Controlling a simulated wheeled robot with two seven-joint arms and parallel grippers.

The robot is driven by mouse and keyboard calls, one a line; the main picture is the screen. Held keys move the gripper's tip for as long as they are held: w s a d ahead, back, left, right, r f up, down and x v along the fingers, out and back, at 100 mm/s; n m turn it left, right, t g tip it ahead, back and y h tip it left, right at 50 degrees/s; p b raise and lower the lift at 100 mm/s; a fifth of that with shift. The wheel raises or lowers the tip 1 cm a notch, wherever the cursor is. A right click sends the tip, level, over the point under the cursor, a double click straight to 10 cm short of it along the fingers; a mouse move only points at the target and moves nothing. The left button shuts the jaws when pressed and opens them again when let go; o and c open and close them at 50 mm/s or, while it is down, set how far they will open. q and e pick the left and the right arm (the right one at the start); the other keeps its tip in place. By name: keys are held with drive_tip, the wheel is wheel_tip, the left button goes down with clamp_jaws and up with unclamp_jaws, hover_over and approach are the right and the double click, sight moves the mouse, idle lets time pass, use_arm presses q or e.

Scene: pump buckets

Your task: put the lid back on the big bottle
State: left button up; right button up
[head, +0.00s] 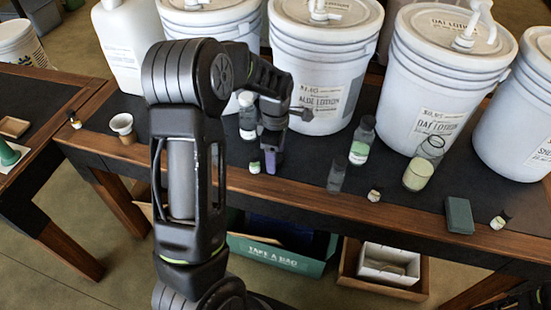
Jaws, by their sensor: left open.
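My left gripper (268,148) points down over the table's front part, left of centre. It is open. A narrow purple-grey piece (270,162) shows at its fingertips; I cannot tell whether it is a separate object. A clear bottle with a pale label (247,108) stands behind my arm, partly hidden. A bottle with pale green contents (360,142) stands right of the gripper. A wider glass bottle with yellowish contents (418,174) stands further right and looks open at the top. I cannot tell which is the big bottle, and no loose lid is clear. My right gripper is not in view.
White pump buckets (326,85) line the table's back. A cup (123,127) is at left. A green box (280,250) sits below.

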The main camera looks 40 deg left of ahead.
use_arm(q)
drive_tip(key=shift+c, duration=0.3)
drive_tip(key=c, duration=1.4)
